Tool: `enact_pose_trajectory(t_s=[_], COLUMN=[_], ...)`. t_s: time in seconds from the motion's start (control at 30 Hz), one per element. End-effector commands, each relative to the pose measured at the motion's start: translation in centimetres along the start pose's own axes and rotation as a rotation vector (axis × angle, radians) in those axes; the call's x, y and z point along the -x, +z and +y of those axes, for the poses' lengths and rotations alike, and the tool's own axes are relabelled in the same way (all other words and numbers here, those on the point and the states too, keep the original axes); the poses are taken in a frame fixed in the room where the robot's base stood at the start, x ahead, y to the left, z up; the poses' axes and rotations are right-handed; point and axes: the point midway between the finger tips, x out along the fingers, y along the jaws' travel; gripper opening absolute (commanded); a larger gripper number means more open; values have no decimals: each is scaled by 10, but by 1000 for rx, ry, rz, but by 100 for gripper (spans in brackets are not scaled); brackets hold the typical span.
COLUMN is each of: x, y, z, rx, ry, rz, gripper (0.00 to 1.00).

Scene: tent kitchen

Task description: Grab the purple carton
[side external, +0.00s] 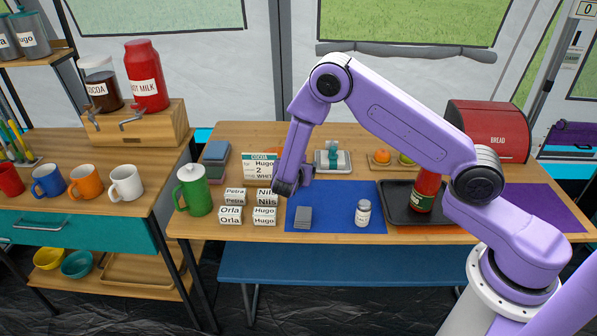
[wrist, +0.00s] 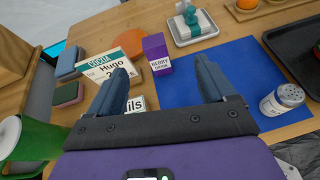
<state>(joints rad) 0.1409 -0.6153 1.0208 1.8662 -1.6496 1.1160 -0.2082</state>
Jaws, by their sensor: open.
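The purple carton (wrist: 157,54), with a white "BERRY DRINK" label, stands upright in the wrist view. It is between the order card and the blue mat's far left corner. In the side external view I cannot make it out; my arm covers that spot. My gripper (wrist: 161,74) is open and empty, with its two fingers spread left and right of the carton in the picture. The carton appears beyond the fingertips and apart from them. In the side external view my gripper (side external: 288,190) hangs low over the table, near the mat's left edge.
The order card (side external: 262,167) stands close left of the carton. Name blocks (side external: 265,213), a green pot (side external: 194,190) and the blue mat (side external: 335,212) are near. A grey block (side external: 302,217) and shaker (side external: 363,213) sit on the mat. A tray (side external: 332,168) stands behind.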

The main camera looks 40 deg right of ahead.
Motion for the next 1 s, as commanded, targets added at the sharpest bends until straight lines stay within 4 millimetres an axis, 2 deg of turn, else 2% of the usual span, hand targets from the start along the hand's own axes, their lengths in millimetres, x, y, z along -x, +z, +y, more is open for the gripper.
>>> enact_pose_trajectory(t_s=[0.1,0.23,0.37,0.8,1.0], x=[-14,-23,-39,-120,-140], y=[-13,-17,-16,-15,-14], z=[4,7,7,10,12], rx=[62,87,88,85,86], ry=[25,39,37,37,39], rz=[-18,-26,-26,-26,-25], gripper=[83,83,83,83,83])
